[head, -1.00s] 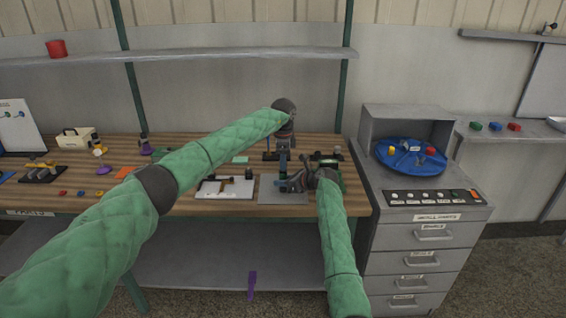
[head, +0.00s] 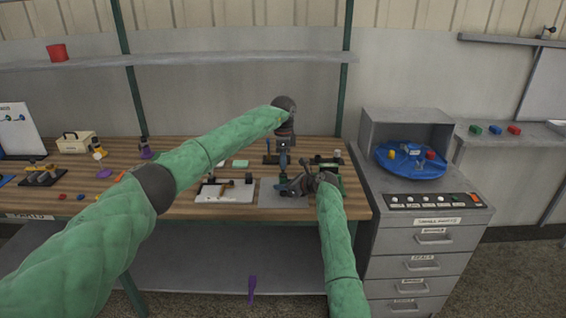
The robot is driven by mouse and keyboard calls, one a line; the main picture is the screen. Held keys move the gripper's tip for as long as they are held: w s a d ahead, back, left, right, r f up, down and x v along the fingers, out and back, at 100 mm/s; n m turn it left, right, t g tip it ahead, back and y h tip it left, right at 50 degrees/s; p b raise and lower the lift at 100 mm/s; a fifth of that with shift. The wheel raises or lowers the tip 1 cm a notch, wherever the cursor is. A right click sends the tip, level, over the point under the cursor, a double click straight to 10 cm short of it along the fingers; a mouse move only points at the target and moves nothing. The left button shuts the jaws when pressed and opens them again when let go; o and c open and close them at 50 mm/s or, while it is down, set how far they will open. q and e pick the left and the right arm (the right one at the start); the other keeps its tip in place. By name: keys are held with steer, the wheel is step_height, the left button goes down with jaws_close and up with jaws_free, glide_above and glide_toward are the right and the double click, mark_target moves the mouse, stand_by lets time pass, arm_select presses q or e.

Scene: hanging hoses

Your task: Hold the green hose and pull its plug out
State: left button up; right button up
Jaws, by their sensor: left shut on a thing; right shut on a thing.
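My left gripper (head: 283,173) points straight down over a grey mat (head: 268,202) on the wooden bench. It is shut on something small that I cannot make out. My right gripper (head: 284,188) comes in from the right, just below and beside the left one. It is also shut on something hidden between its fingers. The two grippers are very close together. I cannot pick out the green hose or its plug; they are too small, or covered by my grippers and wrists.
A white board with small parts (head: 212,192) lies left of the mat. Dark fixtures (head: 328,160) stand behind my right wrist. A grey drawer cabinet (head: 425,240) with a blue turntable (head: 408,164) is at the right. A shelf (head: 200,58) runs above the bench.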

arm_select(q)
steer(key=shift+r, duration=1.25)
steer(key=shift+r, duration=1.5)
arm_select(e)
steer(key=o, duration=1.1)
steer(key=shift+c, duration=0.2)
